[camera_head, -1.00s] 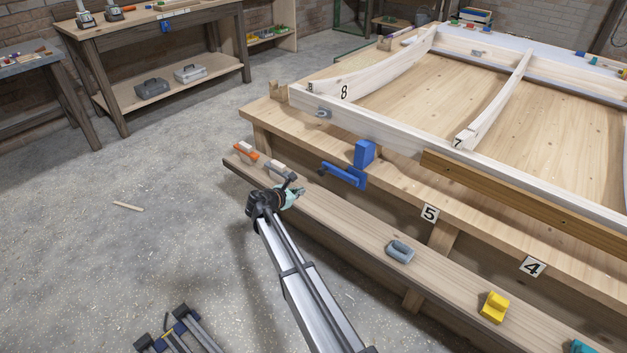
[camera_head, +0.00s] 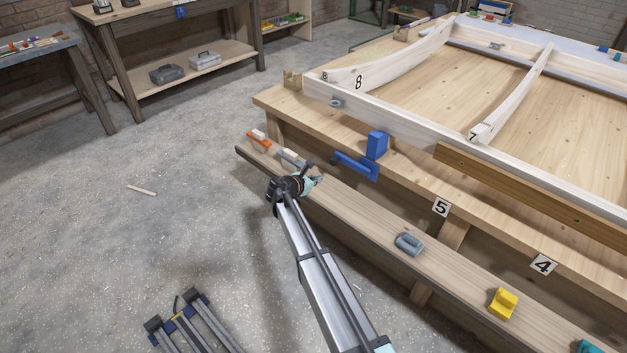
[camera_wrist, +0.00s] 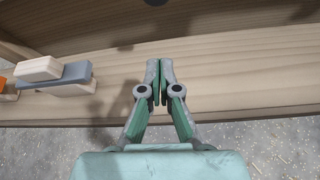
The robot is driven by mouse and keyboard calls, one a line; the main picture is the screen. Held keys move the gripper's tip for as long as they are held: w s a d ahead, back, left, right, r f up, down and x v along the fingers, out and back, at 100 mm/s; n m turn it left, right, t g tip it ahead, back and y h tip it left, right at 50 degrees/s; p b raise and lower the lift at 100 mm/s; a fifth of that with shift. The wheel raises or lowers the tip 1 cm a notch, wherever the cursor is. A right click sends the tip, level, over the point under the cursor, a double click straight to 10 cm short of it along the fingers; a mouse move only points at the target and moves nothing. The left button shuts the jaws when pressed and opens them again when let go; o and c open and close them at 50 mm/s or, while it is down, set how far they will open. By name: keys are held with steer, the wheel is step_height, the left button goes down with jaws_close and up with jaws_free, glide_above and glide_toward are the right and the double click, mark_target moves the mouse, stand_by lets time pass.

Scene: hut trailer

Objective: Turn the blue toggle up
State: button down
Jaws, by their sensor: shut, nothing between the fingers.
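The blue toggle is a blue block (camera_head: 376,146) on the near edge of the large wooden table. Its blue lever (camera_head: 355,167) reaches down and to the left along the table's front. My gripper (camera_head: 318,179) is left of and below the lever in the picture, apart from it, over the lower plank shelf. In the wrist view my gripper (camera_wrist: 157,72) is shut and empty, its fingertips together above the plank. The blue toggle cannot be made out in the wrist view.
The plank shelf (camera_head: 345,210) holds an orange-handled tool (camera_head: 258,141), a pale block tool (camera_head: 292,158), a grey tool (camera_head: 409,244) and a yellow tool (camera_head: 502,303). The wooden frame (camera_head: 400,128) lies on the table (camera_head: 410,188). The floor to the left is mostly clear.

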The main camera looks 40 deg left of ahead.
mark_target(349, 166)
steer(key=x, duration=0.7)
steer(key=r, duration=0.4)
steer(key=shift+d+r+p, duration=0.1)
steer(key=shift+d+p, duration=0.2)
steer(key=shift+d, duration=0.05)
